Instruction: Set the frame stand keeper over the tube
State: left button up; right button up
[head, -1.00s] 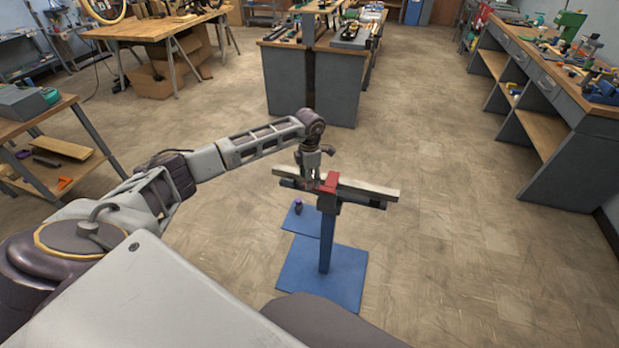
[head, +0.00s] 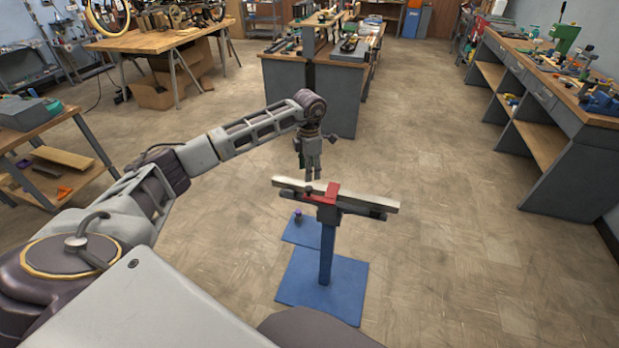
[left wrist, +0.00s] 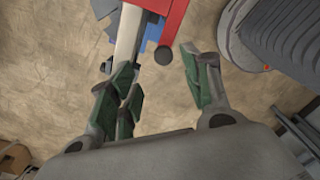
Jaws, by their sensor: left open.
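The frame stand (head: 326,255) is a blue post on a blue base plate. A pale, straight tube (head: 368,198) lies level across its head. The red keeper (head: 329,194) crosses over the tube at the post; in the left wrist view, the red part (left wrist: 173,20) reaches along the tube's side and ends near a dark round knob (left wrist: 164,55). My left gripper (head: 310,178) points down just above the tube, left of the post. Its green-padded fingers (left wrist: 158,84) are apart with nothing between them. My right gripper is out of view.
A small dark piece with a purple top (head: 298,216) stands on the blue plate left of the post. Grey-legged benches (head: 575,100) line the right side, and a cabinet (head: 335,90) stands behind the stand. Floor around the stand is clear.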

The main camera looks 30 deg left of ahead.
pick_arm(q)
jog(key=shift+r, duration=1.2)
